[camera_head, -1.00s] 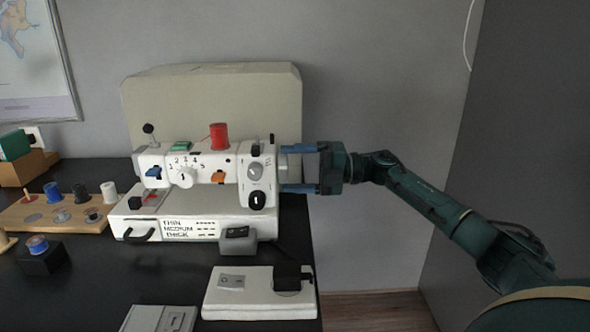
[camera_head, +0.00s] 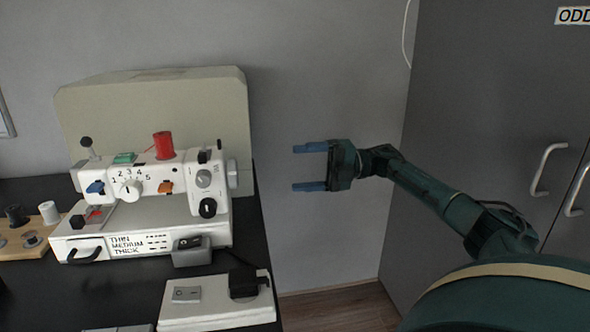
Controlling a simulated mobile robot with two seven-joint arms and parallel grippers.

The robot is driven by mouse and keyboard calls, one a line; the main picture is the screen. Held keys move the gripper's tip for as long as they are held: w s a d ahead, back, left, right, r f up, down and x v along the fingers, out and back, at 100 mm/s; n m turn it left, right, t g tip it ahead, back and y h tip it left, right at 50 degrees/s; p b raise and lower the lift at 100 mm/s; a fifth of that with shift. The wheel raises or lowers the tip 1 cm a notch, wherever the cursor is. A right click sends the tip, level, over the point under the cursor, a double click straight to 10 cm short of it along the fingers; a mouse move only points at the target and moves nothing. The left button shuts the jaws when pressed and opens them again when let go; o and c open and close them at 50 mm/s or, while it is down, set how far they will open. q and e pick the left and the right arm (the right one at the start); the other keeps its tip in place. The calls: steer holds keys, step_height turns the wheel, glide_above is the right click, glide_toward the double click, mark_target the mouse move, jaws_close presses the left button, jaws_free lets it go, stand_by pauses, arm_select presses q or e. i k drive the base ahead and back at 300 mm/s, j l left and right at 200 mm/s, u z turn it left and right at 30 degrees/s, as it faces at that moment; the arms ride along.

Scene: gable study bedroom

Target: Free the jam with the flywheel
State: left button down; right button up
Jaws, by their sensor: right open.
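The white sewing machine (camera_head: 160,205) stands on the black table, with a red thread spool (camera_head: 163,145) on top and a numbered dial (camera_head: 131,190) on its front. The flywheel (camera_head: 232,173) sticks out from the machine's right end. My right gripper (camera_head: 309,167) is open and empty, its two blue fingers pointing left toward the flywheel. A clear gap lies between the fingertips and the flywheel. My left gripper is not in view.
A white pedal block (camera_head: 215,312) and a small grey switch box (camera_head: 191,252) are in front of the machine. A pale cover (camera_head: 160,95) stands behind it. A wooden spool rack (camera_head: 30,240) is at left. A grey cabinet (camera_head: 490,120) stands at right.

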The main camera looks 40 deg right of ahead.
mark_target(231, 165)
steer(key=k+j, duration=0.35)
steer(key=j, duration=0.15)
steer(key=k+j, duration=0.4)
steer(key=j, duration=0.1)
